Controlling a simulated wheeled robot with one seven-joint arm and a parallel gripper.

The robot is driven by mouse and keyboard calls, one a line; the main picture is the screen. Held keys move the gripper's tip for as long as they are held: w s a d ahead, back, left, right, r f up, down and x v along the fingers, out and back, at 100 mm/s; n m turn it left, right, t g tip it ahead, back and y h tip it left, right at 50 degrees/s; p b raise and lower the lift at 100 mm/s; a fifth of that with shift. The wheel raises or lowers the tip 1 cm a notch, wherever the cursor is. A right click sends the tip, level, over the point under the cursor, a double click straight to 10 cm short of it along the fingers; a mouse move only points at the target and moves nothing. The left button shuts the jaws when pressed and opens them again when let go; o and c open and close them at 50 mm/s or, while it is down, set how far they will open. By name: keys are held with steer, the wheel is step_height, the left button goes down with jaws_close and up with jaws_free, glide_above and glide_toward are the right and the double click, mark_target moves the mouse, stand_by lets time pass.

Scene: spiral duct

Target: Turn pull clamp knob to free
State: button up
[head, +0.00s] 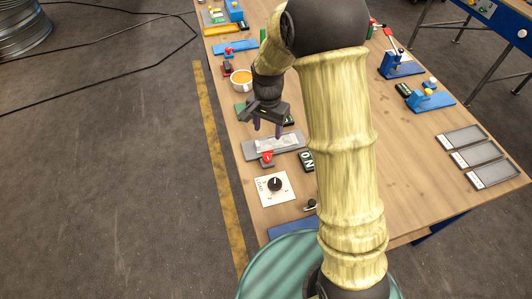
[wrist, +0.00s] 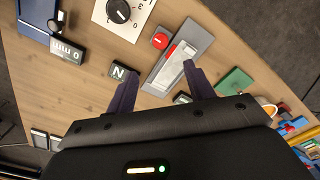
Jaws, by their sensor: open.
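A black rotary knob (head: 274,184) sits on a white plate with printed marks near the table's near left side. It also shows at the top of the wrist view (wrist: 118,10), with its pointer line visible. A red round knob (head: 267,159) stands at the end of a grey plate with a pale strip, and it shows in the wrist view too (wrist: 160,41). I cannot read which one carries the clamp's name. My gripper (head: 268,130) is open and empty above the table, beyond both knobs in the head view. Its two dark fingers (wrist: 160,72) frame the grey plate.
The wooden table (head: 400,130) holds several fixtures. A cup of orange liquid (head: 241,79) stands left of my gripper. Black lettered blocks (head: 307,160) lie nearby. Grey trays (head: 470,150) lie at the right. The table's middle right is clear.

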mark_target(267, 157)
step_height(267, 157, down, 14)
steer(key=shift+r+p, duration=0.1)
steer(key=shift+p, duration=1.1)
